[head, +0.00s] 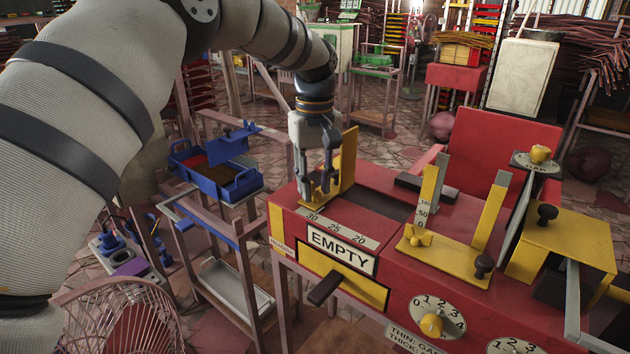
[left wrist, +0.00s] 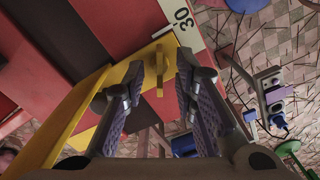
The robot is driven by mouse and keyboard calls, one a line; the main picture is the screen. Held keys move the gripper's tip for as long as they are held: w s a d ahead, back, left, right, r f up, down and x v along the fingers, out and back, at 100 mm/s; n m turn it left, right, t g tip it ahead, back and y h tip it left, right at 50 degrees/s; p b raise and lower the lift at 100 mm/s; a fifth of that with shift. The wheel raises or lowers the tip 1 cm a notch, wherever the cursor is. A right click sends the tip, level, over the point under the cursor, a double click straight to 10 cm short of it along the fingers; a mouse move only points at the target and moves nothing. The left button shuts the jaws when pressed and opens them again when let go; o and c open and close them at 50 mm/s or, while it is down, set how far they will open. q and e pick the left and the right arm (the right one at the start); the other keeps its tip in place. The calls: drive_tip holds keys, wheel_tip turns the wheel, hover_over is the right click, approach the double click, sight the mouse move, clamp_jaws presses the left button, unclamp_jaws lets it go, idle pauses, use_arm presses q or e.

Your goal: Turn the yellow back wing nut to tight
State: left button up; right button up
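The yellow back wing nut (left wrist: 160,72) shows in the left wrist view as an upright yellow tab on the yellow back bracket. The back bracket (head: 348,160) stands upright on the left end of the red machine in the head view. My left gripper (head: 318,192) points down beside this bracket. In the left wrist view its two fingers (left wrist: 158,62) are apart, one on each side of the wing nut, with a gap visible on both sides. In the head view the gripper hides the wing nut. My right gripper is in neither view.
The red machine (head: 290,222) carries a 30-25-20 scale (head: 338,228) and an EMPTY sign (head: 341,250). A blue tray (head: 233,187) stands left of the machine.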

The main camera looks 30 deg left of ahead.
use_arm(q)
clamp_jaws()
